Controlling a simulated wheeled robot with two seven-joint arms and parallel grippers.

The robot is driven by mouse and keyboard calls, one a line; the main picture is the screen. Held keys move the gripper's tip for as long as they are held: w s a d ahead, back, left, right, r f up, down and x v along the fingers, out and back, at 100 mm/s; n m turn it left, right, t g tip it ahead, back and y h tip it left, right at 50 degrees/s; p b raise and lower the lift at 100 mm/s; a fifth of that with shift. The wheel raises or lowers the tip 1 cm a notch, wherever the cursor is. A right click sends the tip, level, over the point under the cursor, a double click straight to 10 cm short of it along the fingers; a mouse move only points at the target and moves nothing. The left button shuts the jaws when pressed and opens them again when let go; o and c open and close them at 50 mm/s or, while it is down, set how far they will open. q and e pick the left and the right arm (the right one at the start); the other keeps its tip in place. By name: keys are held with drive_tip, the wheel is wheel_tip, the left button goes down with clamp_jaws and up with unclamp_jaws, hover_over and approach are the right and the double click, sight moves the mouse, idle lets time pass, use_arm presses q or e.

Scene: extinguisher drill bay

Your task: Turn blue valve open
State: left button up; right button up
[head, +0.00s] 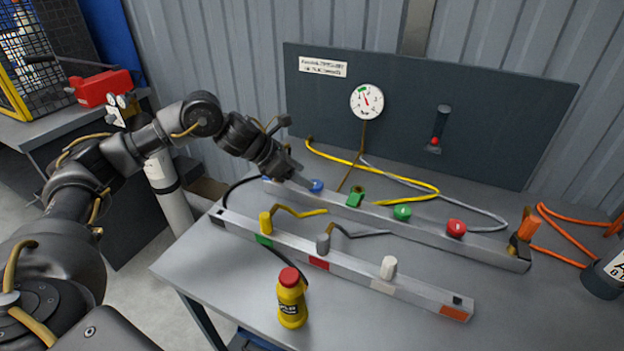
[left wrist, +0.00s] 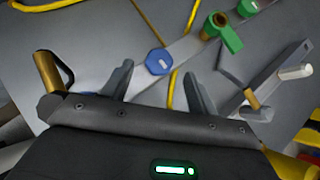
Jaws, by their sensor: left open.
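The blue valve (head: 316,186) is a round blue knob on the rear grey rail (head: 375,214), near that rail's left end. In the left wrist view the blue valve (left wrist: 159,61) lies just beyond and between my fingertips, apart from both. My left gripper (head: 296,178) comes in from the left, just left of the knob. In the left wrist view my left gripper (left wrist: 157,78) has its two fingers spread with nothing between them. My right gripper does not show in either view.
Green (head: 402,212) and red (head: 456,228) knobs and a green block (head: 355,197) share the rear rail. A front rail (head: 340,265) carries several fittings. A yellow bottle (head: 291,300) stands at the table's front. Yellow (head: 400,185) and orange hoses lie behind and right. A dark panel has a gauge (head: 367,101).

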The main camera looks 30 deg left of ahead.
use_arm(q)
drive_tip(key=x, duration=0.4)
drive_tip(key=shift+d+f, duration=0.1)
drive_tip(key=shift+f, duration=0.05)
drive_tip(key=shift+w+f, duration=0.15)
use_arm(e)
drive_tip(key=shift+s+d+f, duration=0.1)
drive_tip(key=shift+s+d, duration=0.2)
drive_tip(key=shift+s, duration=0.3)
use_arm(q)
drive_tip(key=c, duration=1)
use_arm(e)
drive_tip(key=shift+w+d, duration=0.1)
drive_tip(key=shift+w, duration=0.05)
